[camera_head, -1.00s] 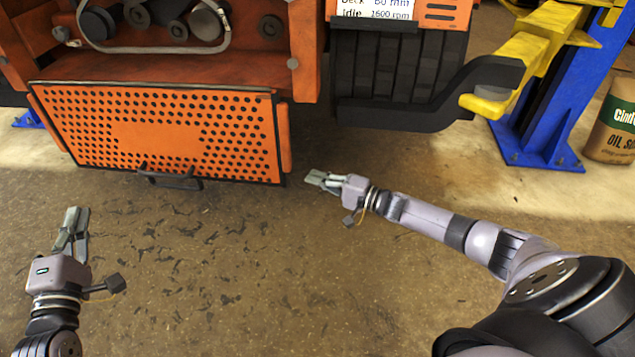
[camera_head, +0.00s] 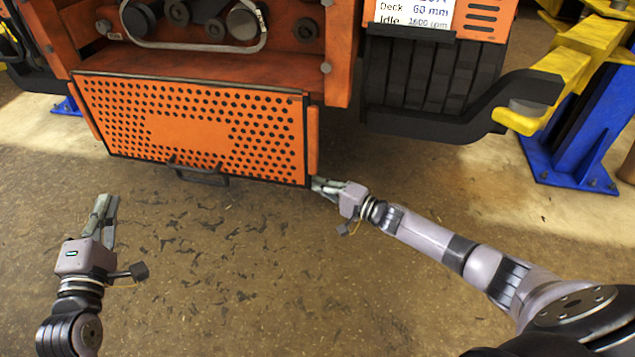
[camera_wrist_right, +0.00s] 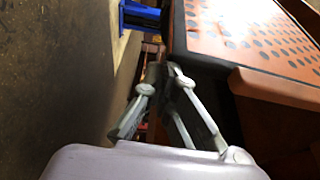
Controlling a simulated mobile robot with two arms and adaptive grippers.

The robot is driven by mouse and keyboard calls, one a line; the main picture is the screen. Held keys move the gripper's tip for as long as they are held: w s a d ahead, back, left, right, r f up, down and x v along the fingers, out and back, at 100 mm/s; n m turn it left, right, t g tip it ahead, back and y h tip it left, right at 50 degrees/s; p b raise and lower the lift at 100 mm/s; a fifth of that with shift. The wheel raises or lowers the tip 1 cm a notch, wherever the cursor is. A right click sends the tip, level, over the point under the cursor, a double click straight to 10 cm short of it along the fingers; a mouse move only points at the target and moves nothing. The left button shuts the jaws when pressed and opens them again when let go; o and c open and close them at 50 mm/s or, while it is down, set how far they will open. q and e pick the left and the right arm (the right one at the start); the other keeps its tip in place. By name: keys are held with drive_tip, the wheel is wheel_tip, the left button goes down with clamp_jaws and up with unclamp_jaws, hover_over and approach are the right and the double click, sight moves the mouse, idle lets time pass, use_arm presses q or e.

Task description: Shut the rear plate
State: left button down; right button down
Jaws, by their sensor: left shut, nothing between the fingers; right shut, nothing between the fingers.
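The rear plate (camera_head: 188,137) is an orange perforated panel with a dark edge, hanging down from the orange machine, with a dark handle (camera_head: 199,174) at its lower edge. The opening above it shows belts and pulleys. My right gripper (camera_head: 318,184) is shut and empty at the plate's lower right corner; I cannot tell whether it touches. In the right wrist view the shut fingers (camera_wrist_right: 160,75) lie beside the plate's dark edge (camera_wrist_right: 178,32). My left gripper (camera_head: 103,205) is shut and empty, in front of the plate's lower left part and apart from it.
The orange machine body (camera_head: 338,55) stands above the plate. A black tyre (camera_head: 415,75) and a yellow lift arm (camera_head: 575,65) with a blue post (camera_head: 580,135) are on the right. The floor in front is clear apart from dark scraps.

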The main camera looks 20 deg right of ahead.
idle(0.6)
use_arm(q)
drive_tip(key=c, duration=2.4)
unclamp_jaws()
drive_tip(key=c, duration=1.6)
unclamp_jaws()
